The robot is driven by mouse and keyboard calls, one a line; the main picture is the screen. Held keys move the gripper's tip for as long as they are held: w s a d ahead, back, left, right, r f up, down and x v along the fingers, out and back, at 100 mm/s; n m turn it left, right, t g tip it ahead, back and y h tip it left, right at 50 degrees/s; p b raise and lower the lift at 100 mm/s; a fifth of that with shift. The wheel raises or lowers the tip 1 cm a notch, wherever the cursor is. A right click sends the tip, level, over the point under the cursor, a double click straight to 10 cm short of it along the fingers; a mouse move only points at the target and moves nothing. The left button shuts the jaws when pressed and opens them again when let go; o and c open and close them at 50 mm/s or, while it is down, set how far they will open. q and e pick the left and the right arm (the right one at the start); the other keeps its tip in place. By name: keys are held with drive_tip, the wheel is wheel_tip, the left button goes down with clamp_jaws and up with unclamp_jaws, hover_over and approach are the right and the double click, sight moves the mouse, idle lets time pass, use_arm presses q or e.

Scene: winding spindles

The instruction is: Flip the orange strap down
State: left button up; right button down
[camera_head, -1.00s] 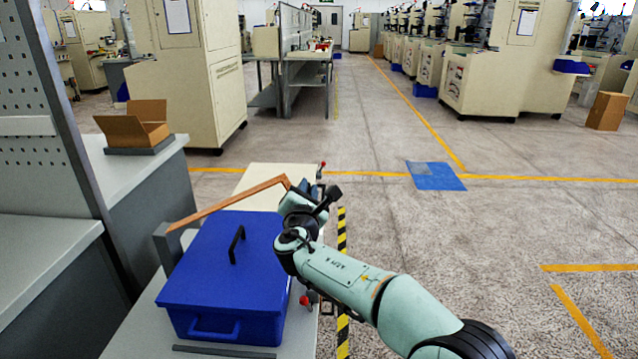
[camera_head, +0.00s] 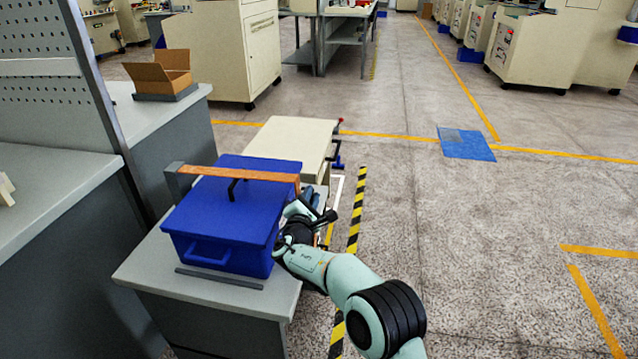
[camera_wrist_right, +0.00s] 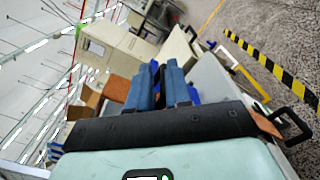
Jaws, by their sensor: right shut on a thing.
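The orange strap (camera_head: 235,173) runs from a grey bracket (camera_head: 178,182) on the left, across the top of the blue lidded box (camera_head: 222,215), to the box's right side. It passes close above the lid by the black handle (camera_head: 236,187); I cannot tell whether it touches. My right gripper (camera_head: 312,192) is at the strap's right end, shut on it, beside the box. In the right wrist view the gripper's blue fingers (camera_wrist_right: 158,88) stand close together, with orange pieces showing to their left and right. The fingertips' contact is partly hidden. My left gripper is not in view.
The box stands on a grey bench (camera_head: 160,265) with a dark bar (camera_head: 220,279) in front. A cream cabinet top (camera_head: 290,140) lies behind it. An open cardboard box (camera_head: 158,70) is on the left bench. Floor to the right is clear, past a yellow-black stripe (camera_head: 353,228).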

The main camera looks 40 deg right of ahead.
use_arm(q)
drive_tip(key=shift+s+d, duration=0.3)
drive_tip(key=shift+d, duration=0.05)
use_arm(e)
drive_tip(key=shift+a+f, duration=0.15)
drive_tip(key=shift+f, duration=0.65)
drive_tip(key=shift+a+f, duration=0.1)
drive_tip(key=shift+f, duration=0.7)
drive_tip(key=shift+w, duration=0.1)
drive_tip(key=c, duration=1.2)
unclamp_jaws()
drive_tip(key=shift+a, duration=0.55)
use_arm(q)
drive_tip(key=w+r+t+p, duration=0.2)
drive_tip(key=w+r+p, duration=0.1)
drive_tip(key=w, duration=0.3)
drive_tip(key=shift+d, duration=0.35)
use_arm(e)
drive_tip(key=s+v, duration=0.1)
drive_tip(key=v, duration=1.1)
drive_tip(key=shift+d+r, duration=0.2)
drive_tip(key=shift+r, duration=0.25)
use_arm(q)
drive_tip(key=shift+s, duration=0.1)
